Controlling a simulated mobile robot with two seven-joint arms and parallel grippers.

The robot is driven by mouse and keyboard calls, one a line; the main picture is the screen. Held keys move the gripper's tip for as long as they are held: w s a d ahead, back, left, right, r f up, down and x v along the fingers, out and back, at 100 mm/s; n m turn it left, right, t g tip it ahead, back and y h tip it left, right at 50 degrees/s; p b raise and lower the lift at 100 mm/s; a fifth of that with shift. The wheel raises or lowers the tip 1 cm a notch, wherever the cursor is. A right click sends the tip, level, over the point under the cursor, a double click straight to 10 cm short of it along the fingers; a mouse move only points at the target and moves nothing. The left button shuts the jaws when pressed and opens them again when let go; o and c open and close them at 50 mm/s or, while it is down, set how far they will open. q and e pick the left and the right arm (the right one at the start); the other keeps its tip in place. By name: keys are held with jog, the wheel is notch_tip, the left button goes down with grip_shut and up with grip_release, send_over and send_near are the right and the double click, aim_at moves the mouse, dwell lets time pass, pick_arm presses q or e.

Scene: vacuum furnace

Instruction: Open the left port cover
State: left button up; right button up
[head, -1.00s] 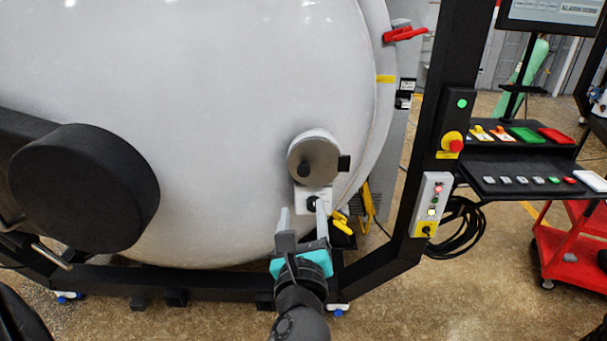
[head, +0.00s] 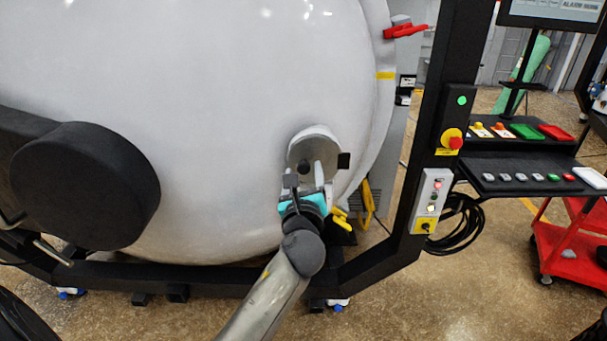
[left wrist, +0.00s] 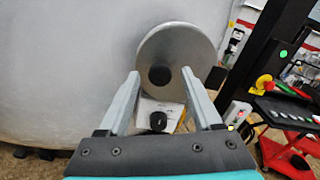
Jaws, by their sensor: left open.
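The port cover (head: 317,143) is a round grey disc with a dark knob (head: 304,167), low on the right of the furnace's pale door. In the left wrist view the cover (left wrist: 183,47) faces me and its dark knob (left wrist: 160,76) shows between the finger tips. My left gripper (head: 305,174) is open, its fingers pointing at the cover just below and around the knob's place in the picture. I cannot tell whether the fingers touch the knob. A white block with a black knob (left wrist: 157,121) sits below the cover. My right gripper is not in view.
A black frame post (head: 432,150) with a red stop button stands right of the door. A large black hinge cylinder (head: 85,187) is at the left. Yellow valve handles (head: 341,219) are close to the right of my gripper. A red cart (head: 570,255) stands farther right.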

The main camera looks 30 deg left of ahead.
pick_arm(q)
grip_shut()
dwell(0.4)
dwell(0.9)
